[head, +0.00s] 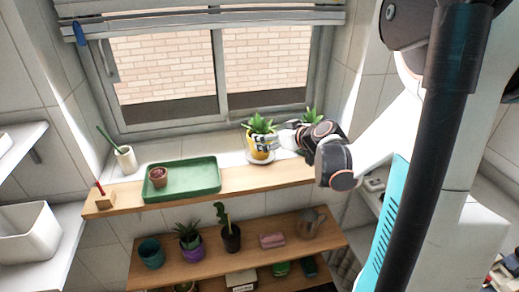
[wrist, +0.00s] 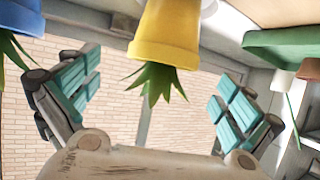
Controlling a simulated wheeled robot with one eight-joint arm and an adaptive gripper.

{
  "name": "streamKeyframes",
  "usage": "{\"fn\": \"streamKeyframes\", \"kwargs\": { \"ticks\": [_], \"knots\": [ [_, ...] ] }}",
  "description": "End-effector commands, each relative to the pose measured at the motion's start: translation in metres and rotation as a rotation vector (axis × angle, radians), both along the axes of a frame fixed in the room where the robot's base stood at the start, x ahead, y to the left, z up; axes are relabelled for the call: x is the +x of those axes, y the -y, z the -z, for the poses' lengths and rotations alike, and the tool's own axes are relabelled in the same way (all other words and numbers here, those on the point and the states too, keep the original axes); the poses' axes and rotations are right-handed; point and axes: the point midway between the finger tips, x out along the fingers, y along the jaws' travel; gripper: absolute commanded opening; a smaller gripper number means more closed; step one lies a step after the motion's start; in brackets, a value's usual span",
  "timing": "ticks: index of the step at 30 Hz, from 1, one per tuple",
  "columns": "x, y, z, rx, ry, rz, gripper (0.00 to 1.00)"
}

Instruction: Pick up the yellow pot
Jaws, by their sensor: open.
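The yellow pot (head: 260,153) holds a spiky green plant and stands on a white saucer (head: 270,156) on the wooden sill shelf. In the wrist view, which is upside down, the yellow pot (wrist: 165,38) is large and near the top centre. My gripper (head: 285,138) is at the pot's right side in the head view, its fingers partly hidden. In the wrist view my gripper (wrist: 157,80) is open, with one teal-padded finger on each side of the pot and visible gaps between them.
A blue pot (wrist: 14,14) is near the left finger in the wrist view. A green tray (head: 190,183) with a small terracotta pot (head: 158,176) lies left on the sill. A white cup (head: 125,158) stands farther left. A lower shelf (head: 190,268) holds several pots.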

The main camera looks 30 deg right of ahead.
Motion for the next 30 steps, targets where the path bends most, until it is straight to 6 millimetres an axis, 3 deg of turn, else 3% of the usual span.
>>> {"fn": "streamKeyframes", "kwargs": {
  "ticks": [11, 19, 26, 27, 30],
  "knots": [
    [0.024, -0.005, 0.012, 0.001, 0.0, -0.003, 0.99],
    [0.058, -0.011, 0.026, 0.0, 0.0, -0.001, 0.99],
    [0.061, -0.011, 0.027, 0.0, 0.0, 0.0, 0.99],
    [0.061, -0.011, 0.027, 0.0, 0.0, 0.0, 0.97],
    [0.061, -0.011, 0.027, 0.001, 0.0, 0.0, 0.74]
  ]
}}
